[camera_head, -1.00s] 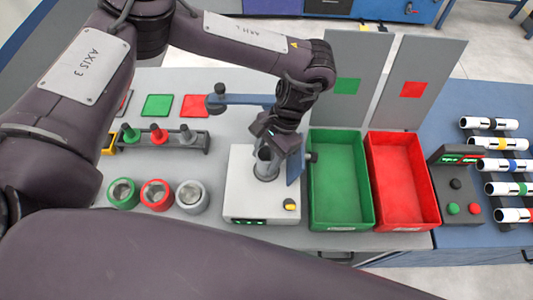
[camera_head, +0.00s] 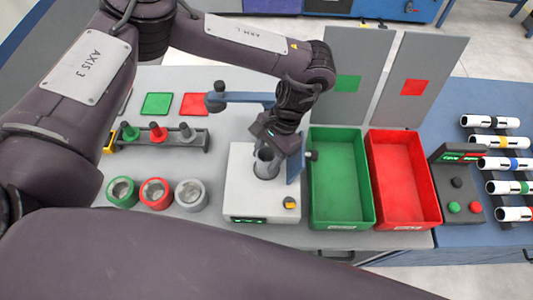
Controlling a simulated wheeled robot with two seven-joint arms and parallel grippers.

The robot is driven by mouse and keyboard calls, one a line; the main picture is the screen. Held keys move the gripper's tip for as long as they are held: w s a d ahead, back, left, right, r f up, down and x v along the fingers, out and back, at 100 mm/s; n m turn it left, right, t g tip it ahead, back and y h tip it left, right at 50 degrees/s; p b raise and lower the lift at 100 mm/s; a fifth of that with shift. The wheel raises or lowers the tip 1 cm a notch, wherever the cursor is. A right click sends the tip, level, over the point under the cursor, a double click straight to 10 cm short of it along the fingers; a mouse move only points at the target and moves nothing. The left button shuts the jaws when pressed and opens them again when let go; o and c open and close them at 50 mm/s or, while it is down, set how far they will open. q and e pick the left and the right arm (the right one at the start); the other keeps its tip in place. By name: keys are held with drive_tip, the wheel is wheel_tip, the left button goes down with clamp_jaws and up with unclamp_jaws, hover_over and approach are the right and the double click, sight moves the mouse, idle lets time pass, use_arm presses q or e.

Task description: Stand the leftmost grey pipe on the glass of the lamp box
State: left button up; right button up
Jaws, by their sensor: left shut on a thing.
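The lamp box (camera_head: 240,195) is a pale box with green lights and a yellow knob on its front. A short grey pipe (camera_head: 266,167) is upright over the middle of its top. The pipe's lower end appears to be at the top surface, but I cannot tell whether it touches the glass. The glass is mostly hidden by the pipe. My left gripper (camera_head: 268,146) comes down from above and behind, and is shut on the pipe's upper part. My right gripper is not in view.
A blue bracket (camera_head: 295,165) stands close to the right of the pipe. A green bin (camera_head: 341,226) and a red bin (camera_head: 405,222) are further right. Green, red and grey rings (camera_head: 192,195) sit to the left, before a rack (camera_head: 170,147) of knobs.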

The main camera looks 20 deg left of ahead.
use_arm(q)
drive_tip(key=o, duration=1.1)
drive_tip(key=shift+c, duration=0.2)
drive_tip(key=v, duration=0.7)
drive_tip(key=shift+r+b, duration=0.35)
drive_tip(key=shift+b, duration=0.05)
drive_tip(key=shift+w+d, duration=0.1)
drive_tip(key=shift+d, duration=0.05)
